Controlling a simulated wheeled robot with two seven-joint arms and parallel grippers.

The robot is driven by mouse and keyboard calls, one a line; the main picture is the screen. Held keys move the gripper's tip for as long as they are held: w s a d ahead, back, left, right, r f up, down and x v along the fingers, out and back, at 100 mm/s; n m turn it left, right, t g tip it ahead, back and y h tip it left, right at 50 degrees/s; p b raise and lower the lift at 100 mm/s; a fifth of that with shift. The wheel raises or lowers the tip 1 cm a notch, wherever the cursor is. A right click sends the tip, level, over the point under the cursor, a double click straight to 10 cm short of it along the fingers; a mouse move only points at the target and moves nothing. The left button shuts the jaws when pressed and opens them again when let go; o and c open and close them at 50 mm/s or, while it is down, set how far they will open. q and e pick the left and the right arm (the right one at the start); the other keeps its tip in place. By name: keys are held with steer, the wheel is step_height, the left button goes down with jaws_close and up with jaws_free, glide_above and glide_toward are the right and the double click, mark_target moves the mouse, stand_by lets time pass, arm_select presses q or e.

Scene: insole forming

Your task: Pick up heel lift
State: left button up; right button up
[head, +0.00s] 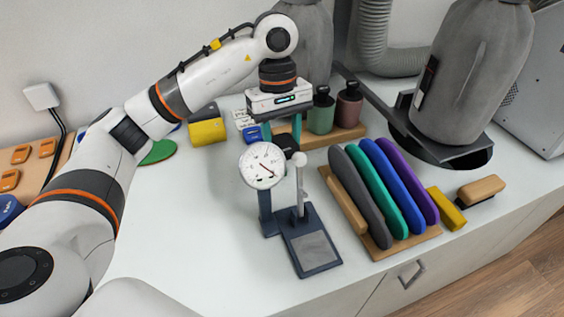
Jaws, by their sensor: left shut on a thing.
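My left gripper (283,130) points down at the back middle of the white bench, its teal fingers just behind the dial gauge. It is shut on a small dark piece (287,143), seemingly the heel lift, which shows low between the fingers. The gauge and fingers partly hide it, and I cannot tell whether it touches the bench. My right gripper is not in view.
The dial gauge (262,166) on its dark stand is close in front of the gripper. Right of it, several coloured insoles (368,205) stand in a wooden rack. Two bottles (321,112) stand behind. Grey forms (470,70) stand at the back right.

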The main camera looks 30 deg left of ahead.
mark_target(282, 144)
arm_select(q)
step_height(282, 144, up, 14)
steer(key=p, duration=0.2)
steer(key=shift+r, duration=0.1)
